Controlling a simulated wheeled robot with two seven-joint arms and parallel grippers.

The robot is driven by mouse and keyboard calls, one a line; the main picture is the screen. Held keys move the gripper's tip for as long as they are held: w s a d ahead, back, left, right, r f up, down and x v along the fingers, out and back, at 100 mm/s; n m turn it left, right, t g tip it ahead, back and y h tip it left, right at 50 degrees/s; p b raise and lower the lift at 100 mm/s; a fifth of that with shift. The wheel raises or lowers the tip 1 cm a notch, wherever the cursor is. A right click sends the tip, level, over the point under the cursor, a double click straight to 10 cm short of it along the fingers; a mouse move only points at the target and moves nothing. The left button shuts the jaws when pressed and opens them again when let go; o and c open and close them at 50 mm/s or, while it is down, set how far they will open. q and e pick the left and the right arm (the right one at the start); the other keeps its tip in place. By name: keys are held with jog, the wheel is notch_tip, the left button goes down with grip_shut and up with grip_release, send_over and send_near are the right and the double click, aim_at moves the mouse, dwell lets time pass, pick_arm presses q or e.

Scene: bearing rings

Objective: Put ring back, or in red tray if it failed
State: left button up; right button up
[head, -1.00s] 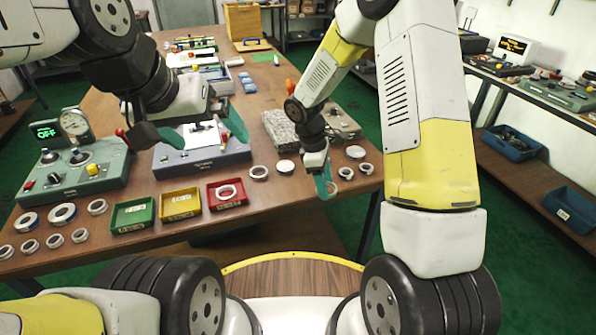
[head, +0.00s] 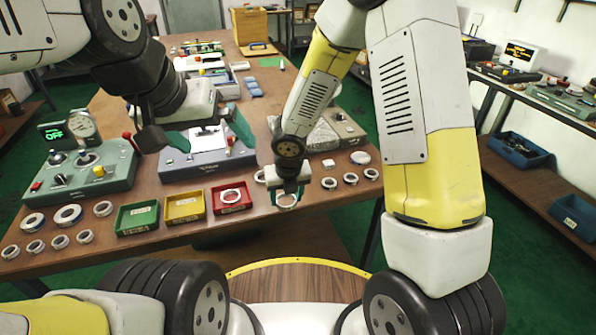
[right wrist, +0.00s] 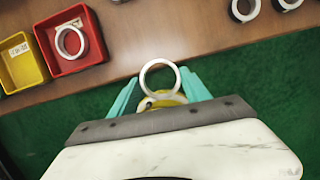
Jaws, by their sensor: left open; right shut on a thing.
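My right gripper (head: 287,201) is shut on a pale ring (head: 286,200), held near the table's front edge, right of the red tray. In the right wrist view the held ring (right wrist: 160,76) stands out between the teal fingertips (right wrist: 158,88). The red tray (head: 249,207) has a ring (head: 231,196) lying in it; it also shows in the right wrist view (right wrist: 97,53). My left gripper (head: 207,136) is open and empty above the grey device behind the trays. Several rings sit at the table's right, including a dark-edged ring (head: 350,179) and another (head: 329,183).
A yellow tray (head: 184,207) and a green tray (head: 137,219) stand left of the red one. Several rings, including a large one (head: 68,215), lie at the front left. A green gauge machine (head: 110,181) reading OFF stands behind them.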

jog(key=w+d, duration=0.1)
jog(key=w, duration=0.2)
jog(key=w+d, duration=0.1)
jog(key=w, duration=0.2)
jog(key=w+d+f, duration=0.1)
jog(key=w, duration=0.2)
jog(key=shift+w+d, duration=0.1)
jog(key=shift+d, duration=0.05)
jog(key=shift+f, duration=1.7)
jog(key=shift+f, duration=0.15)
jog(key=o, duration=1.6)
